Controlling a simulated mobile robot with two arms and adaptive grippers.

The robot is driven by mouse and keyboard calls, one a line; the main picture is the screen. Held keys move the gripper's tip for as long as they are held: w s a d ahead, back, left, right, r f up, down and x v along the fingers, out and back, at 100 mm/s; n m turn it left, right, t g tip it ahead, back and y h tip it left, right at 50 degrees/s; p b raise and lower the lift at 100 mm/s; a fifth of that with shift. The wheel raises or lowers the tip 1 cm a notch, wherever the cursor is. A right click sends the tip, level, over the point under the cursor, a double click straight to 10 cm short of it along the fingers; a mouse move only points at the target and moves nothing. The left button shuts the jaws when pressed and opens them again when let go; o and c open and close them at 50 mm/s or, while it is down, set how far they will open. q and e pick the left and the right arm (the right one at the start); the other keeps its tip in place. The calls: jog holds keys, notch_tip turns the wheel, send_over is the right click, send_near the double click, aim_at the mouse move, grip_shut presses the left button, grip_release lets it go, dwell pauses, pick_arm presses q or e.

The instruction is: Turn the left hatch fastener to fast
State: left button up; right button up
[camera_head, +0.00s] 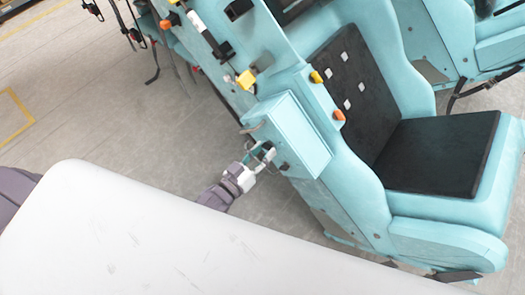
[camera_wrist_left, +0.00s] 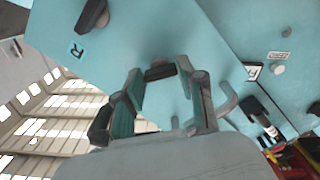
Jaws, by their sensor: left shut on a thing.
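The teal hatch (camera_head: 299,132) is a box-like cover on the side of the coaster car. In the left wrist view, a dark hatch fastener (camera_wrist_left: 160,70) sits on the teal panel between the fingertips of my left gripper (camera_wrist_left: 161,78). The left gripper is shut on this fastener; how far it is turned is hard to tell. In the head view my left gripper (camera_head: 265,156) is at the near lower side of the hatch and hides the fastener. My right gripper is not in view.
The car's black padded seat (camera_head: 435,152) is right of the hatch. A grey curved handle (camera_wrist_left: 228,100) is close to the fingers. Open grey floor (camera_head: 110,110) lies at left.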

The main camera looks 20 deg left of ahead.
pick_arm(q)
jog(key=m, duration=1.1)
jog(key=shift+m+b, duration=0.3)
jog(key=shift+m, duration=0.1)
dwell(0.3)
jog(key=o, duration=1.1)
jog(key=shift+o, duration=0.2)
jog(key=v, duration=1.2)
